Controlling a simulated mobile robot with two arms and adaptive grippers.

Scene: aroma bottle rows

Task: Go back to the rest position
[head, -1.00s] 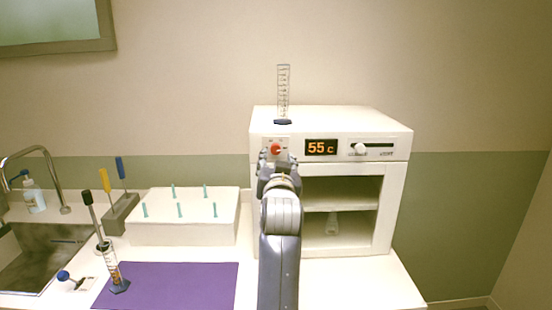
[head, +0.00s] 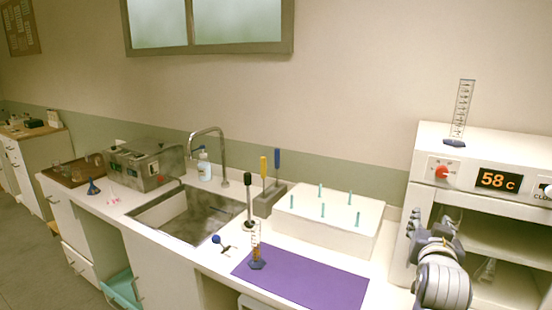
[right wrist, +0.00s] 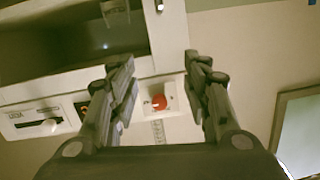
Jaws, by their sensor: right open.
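My right gripper (head: 432,232) is in front of the left side of the white oven (head: 425,185), below its red knob (head: 441,171). In the right wrist view the two fingers (right wrist: 160,80) stand apart with nothing between them. The red knob (right wrist: 159,102) shows beyond them, on its white plate. The oven's display (head: 498,180) reads 58 c. My left gripper is not in view.
A graduated cylinder (head: 459,112) stands on the oven. A purple mat (head: 310,283) with another cylinder (head: 256,258), a white peg rack (head: 330,222), a tool holder (head: 268,200) and a sink (head: 180,215) are to the left. A grey machine (head: 140,163) stands farther left.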

